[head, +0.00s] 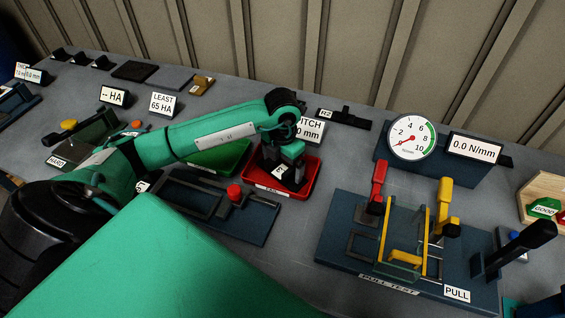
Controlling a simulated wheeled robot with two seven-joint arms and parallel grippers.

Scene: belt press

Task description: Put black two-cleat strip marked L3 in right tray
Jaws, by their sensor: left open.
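The red tray (314,178), its front label partly readable as FAIL, stands right of the green tray (216,158), which my arm partly covers. My left gripper (287,172) points down over the red tray and is open. A small white tag and dark parts show at its fingertips, inside the tray's outline. I cannot read the tag or tell whether a strip lies there. I cannot make out a strip marked L3. My right gripper is not in view.
A fixture with a red knob (234,192) stands in front of the trays. The pull test rig (345,240) with red and yellow levers is at the right, with a dial gauge (412,138) behind it. A wooden bin (541,186) stands far right. Dark pieces line the back left.

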